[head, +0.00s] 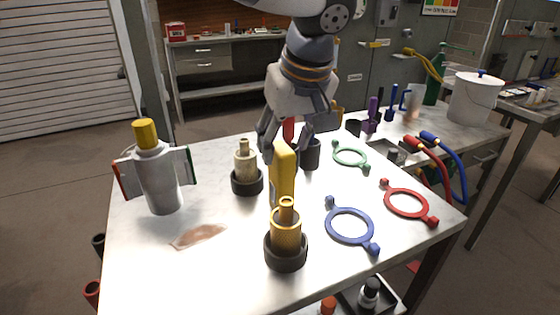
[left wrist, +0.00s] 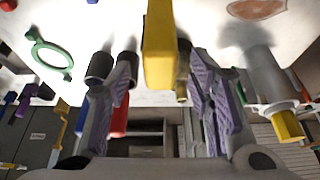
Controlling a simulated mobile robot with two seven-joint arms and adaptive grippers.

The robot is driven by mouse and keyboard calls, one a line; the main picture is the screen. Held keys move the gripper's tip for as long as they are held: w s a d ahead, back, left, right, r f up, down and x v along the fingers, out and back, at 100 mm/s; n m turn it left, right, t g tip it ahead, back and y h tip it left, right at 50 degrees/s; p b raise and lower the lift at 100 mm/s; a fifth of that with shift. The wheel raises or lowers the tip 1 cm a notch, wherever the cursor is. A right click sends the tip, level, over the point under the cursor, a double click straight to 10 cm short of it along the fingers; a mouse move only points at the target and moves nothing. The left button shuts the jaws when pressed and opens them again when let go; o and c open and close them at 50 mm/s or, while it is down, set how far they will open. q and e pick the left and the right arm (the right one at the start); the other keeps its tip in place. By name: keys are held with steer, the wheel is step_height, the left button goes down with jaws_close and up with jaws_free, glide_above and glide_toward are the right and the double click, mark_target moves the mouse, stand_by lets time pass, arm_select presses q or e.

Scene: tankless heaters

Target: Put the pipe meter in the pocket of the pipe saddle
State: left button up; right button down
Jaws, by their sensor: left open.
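A tall yellow block, seemingly the pipe meter (head: 283,172), stands upright near the middle of the table. It also shows in the left wrist view (left wrist: 158,45). My left gripper (head: 285,143) points down at its top, fingers open. In the left wrist view the block shows between the two fingers (left wrist: 157,82) with gaps on both sides. A grey cylinder with a yellow cap and side plates edged red and green, seemingly the pipe saddle (head: 160,182), stands at the left; it also shows in the left wrist view (left wrist: 262,75). I cannot make out its pocket clearly. My right gripper is out of view.
A brass fitting (head: 286,232) in a dark base stands in front of the block, and a paler fitting (head: 245,165) behind left. A dark cup (head: 310,154) is close behind. Blue (head: 327,237), red (head: 388,205) and green (head: 336,156) rings lie right. The front left is mostly clear.

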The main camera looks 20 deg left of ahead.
mark_target(281, 166)
arm_select(q)
steer(key=shift+o, duration=0.4)
steer(key=v, duration=0.4)
steer(key=shift+r, duration=0.15)
steer(key=w+a+g+h, duration=0.1)
steer(key=a+r+g+h+b, duration=0.1)
steer(key=g+h, duration=0.1)
steer(key=shift+w+a+r, duration=0.1)
steer(key=shift+w+a, duration=0.25)
steer(key=shift+w, duration=0.05)
steer(key=f, duration=1.1)
steer(key=shift+w+d+f, duration=0.1)
steer(key=shift+w, duration=0.1)
jaws_close()
